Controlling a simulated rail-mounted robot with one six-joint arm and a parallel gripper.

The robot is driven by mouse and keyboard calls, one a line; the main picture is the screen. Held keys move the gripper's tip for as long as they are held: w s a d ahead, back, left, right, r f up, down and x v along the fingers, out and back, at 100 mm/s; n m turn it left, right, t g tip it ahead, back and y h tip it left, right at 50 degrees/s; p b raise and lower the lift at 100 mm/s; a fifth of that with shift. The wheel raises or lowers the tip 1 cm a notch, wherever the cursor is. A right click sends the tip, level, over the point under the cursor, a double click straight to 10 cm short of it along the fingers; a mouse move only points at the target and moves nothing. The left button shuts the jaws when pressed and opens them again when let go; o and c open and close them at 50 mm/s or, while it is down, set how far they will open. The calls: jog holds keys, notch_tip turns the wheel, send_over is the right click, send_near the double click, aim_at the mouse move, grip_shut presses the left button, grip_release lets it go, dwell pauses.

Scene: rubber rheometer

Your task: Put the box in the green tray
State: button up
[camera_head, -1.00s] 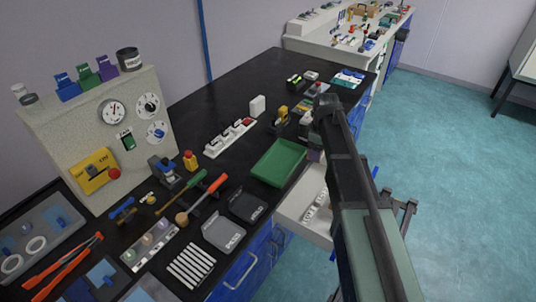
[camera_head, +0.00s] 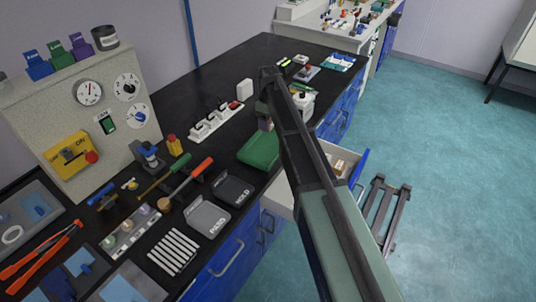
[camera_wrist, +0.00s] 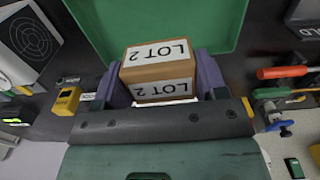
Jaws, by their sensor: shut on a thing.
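A tan box (camera_wrist: 157,72) with white "LOT 2" labels shows in the wrist view. My gripper (camera_wrist: 165,78) is shut on it, with its purple fingers on either side. The green tray (camera_wrist: 231,18) lies just beyond the box in the wrist view; I cannot tell whether the box is over its edge. In the head view the green tray (camera_head: 258,150) sits near the bench's front edge, partly hidden behind my arm. My gripper (camera_head: 265,123) is beside its far edge there, largely hidden, and the box cannot be made out.
An open drawer (camera_head: 281,194) juts out below the tray and holds small items. Red and green handled tools (camera_head: 190,180) and dark flat mold plates (camera_head: 233,189) lie left of and in front of the tray. A white switch strip (camera_head: 216,121) lies behind it.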

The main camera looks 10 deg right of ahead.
aim_at(269, 146)
notch_tip(269, 146, down, 10)
jog(key=b, duration=0.7)
jog(key=shift+f+b, duration=0.15)
jog(key=shift+b, duration=0.15)
jog(key=shift+r+p, duration=0.3)
jog(key=shift+f, duration=0.2)
jog(key=o, duration=1)
jog(key=shift+r, duration=0.15)
notch_tip(269, 146, up, 12)
jog(key=p, duration=1.2)
jog(key=shift+r, duration=0.2)
jog(key=s+m, duration=0.3)
jog(key=s, duration=0.8)
jog(key=s+m, duration=0.3)
jog(key=s, duration=0.8)
jog(key=s+a+m, duration=0.1)
jog(key=s+m, duration=0.2)
jog(key=s, duration=0.8)
jog(key=shift+f+m, duration=0.15)
jog(key=shift+m, duration=0.25)
